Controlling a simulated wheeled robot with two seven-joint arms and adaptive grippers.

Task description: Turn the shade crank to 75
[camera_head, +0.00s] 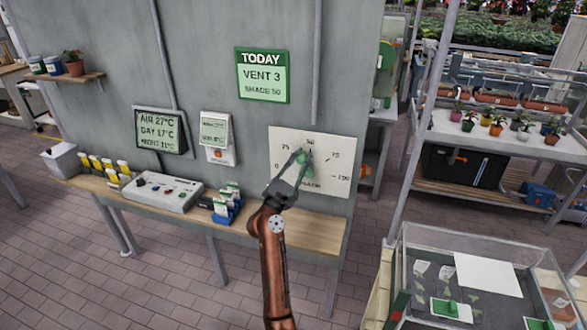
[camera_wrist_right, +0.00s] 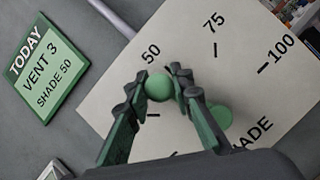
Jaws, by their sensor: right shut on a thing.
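The shade crank has a round green knob (camera_wrist_right: 158,87) and a green hub (camera_wrist_right: 222,117). It is on a white dial panel (camera_head: 342,180) on the grey wall, marked 0, 25, 50, 75 and 100. The knob is close to the 50 mark, and the 75 mark (camera_wrist_right: 215,48) is further right in the wrist view. My right gripper (camera_head: 304,155) is shut on the knob; its two fingers close around it in the wrist view (camera_wrist_right: 160,84). The fingers hide part of the crank. My left gripper is not in view.
A green TODAY sign (camera_head: 263,75) above the dial reads VENT 3, SHADE 50. A wooden shelf (camera_head: 310,235) under the dial holds a grey control box (camera_head: 163,192) and seed packets (camera_head: 228,205). A clear-walled case (camera_head: 460,240) stands at the lower right.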

